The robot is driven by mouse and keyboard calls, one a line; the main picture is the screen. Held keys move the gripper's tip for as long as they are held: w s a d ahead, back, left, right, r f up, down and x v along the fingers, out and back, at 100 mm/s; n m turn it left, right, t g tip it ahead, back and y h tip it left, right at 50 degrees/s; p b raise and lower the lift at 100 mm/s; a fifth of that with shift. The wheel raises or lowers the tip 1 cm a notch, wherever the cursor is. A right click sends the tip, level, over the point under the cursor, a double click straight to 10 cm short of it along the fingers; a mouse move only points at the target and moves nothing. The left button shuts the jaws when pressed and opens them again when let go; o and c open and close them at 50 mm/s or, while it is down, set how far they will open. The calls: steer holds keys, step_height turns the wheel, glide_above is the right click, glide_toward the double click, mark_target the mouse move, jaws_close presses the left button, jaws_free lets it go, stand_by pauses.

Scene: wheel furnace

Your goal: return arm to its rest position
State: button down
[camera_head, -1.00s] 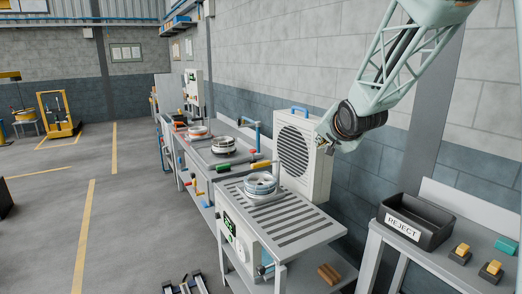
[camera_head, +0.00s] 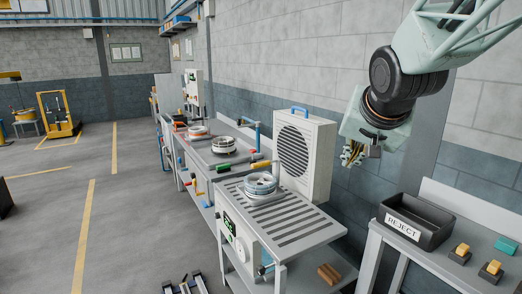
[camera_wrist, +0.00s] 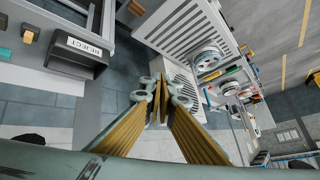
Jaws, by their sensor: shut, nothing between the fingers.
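My gripper (camera_head: 352,155) hangs from my pale green arm at the upper right of the head view. It is high in front of the block wall, to the right of the white fan unit (camera_head: 303,155) and above the level of the reject bin. It is apart from everything around it. In the wrist view my gripper's fingers (camera_wrist: 162,95) come together at the middle, shut and with nothing between them.
A black bin marked REJECT (camera_head: 416,222) stands on a bench at lower right. A slatted table (camera_head: 300,232) carries a silver wheel (camera_head: 261,185). A workbench with tools (camera_head: 205,150) runs behind.

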steer(key=s+a+f+n+g, duration=0.1)
steer(key=s+f+n+g, duration=0.1)
steer(key=s, duration=1.8)
steer(key=s+a+f+n+g, duration=0.1)
steer(key=s+f+n+g, duration=0.1)
steer(key=s, duration=1.8)
steer(key=shift+s+a+f+n+g+y, duration=0.3)
steer(key=shift+a+f+n+g+y, duration=0.1)
steer(key=shift+f+n, duration=0.15)
